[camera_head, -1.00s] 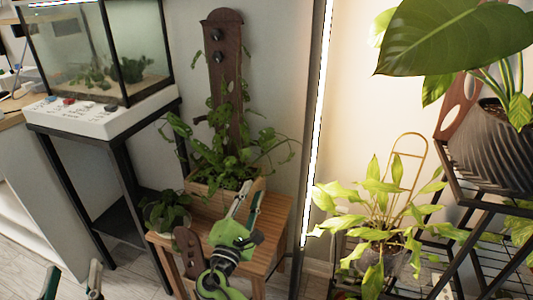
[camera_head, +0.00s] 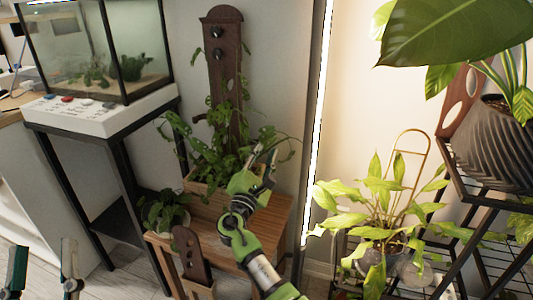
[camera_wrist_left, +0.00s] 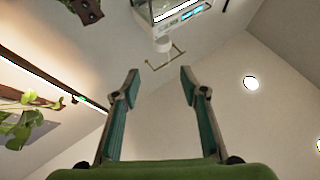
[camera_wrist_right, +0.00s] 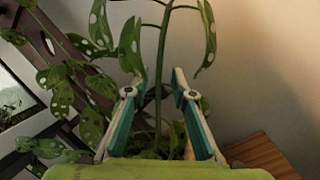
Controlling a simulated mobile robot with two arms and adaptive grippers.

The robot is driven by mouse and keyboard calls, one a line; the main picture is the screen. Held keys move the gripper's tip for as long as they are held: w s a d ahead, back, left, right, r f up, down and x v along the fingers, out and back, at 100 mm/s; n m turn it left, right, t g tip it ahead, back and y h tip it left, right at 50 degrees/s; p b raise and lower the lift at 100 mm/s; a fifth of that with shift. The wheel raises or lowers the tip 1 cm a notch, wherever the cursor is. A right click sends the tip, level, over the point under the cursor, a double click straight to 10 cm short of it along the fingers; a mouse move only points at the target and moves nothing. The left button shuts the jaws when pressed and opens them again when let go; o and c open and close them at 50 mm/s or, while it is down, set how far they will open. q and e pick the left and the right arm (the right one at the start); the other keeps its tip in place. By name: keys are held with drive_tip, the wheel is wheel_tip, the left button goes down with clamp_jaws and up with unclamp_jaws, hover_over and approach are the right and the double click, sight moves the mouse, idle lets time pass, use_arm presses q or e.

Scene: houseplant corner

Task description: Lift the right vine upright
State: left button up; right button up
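The potted vine plant (camera_head: 205,150) stands in a wooden planter (camera_head: 197,187) on the wooden bench, in front of a dark wooden board (camera_head: 224,60). Its right vine (camera_head: 280,138) leans out to the right of the board. My right gripper (camera_head: 263,155) is beside this vine. In the right wrist view, a green stem (camera_wrist_right: 159,75) with spotted leaves runs up between the open fingers of my right gripper (camera_wrist_right: 157,85). I cannot tell whether they touch it. My left gripper (camera_head: 42,262) is low at the far left; its fingers are open and empty in the left wrist view (camera_wrist_left: 158,82).
An aquarium (camera_head: 100,50) is at left. A lit vertical strip (camera_head: 318,120) and a plant rack (camera_head: 470,190) stand at right.

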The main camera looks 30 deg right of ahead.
drive_tip(key=shift+w+d+r, duration=0.1)
drive_tip(key=shift+w+d, duration=0.05)
clamp_jaws()
